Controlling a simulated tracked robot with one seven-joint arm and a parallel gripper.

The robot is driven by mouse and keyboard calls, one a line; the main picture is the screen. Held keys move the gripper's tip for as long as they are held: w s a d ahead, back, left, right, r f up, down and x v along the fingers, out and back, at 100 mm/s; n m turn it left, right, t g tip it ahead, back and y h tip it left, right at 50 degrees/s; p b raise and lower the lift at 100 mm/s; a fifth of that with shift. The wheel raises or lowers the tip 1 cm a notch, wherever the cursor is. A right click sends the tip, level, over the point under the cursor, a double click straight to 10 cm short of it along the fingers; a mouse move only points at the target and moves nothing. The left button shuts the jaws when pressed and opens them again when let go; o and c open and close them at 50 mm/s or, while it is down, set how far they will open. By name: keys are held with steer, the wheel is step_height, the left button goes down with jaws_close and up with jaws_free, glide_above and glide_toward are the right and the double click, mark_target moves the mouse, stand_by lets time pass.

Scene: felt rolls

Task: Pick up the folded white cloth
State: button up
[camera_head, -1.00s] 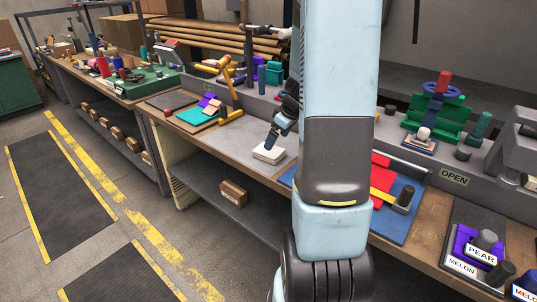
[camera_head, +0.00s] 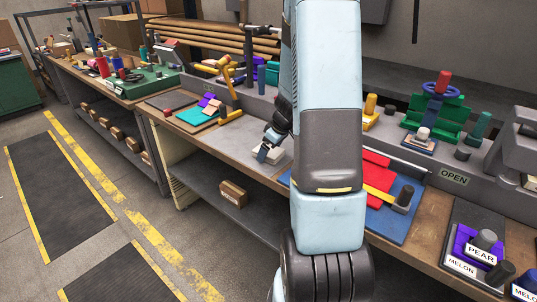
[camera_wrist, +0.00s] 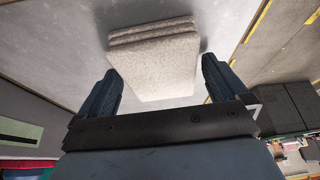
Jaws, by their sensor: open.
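The folded white cloth (camera_wrist: 155,62) is a thick, off-white stack of layers. In the wrist view it lies on the grey surface between my gripper's two fingers, with a finger on each side. My gripper (camera_wrist: 160,85) is open, and a gap shows on the right side of the cloth. In the head view the cloth (camera_head: 277,158) lies on the grey bench mat, partly hidden by my gripper (camera_head: 266,150), which is down at its left part. I cannot tell whether the fingers touch the cloth.
A blue mat (camera_head: 402,219) with red felt lies right of my arm. A teal piece (camera_head: 195,116) and a yellow-handled tool (camera_head: 229,97) are left of the cloth. The bench's front edge is close to the cloth. Bare grey mat (camera_head: 232,140) lies to its left.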

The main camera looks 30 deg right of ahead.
steer(key=shift+d+f, duration=0.1)
steer(key=shift+f, duration=0.05)
steer(key=shift+c, duration=0.3)
steer(key=c, duration=1)
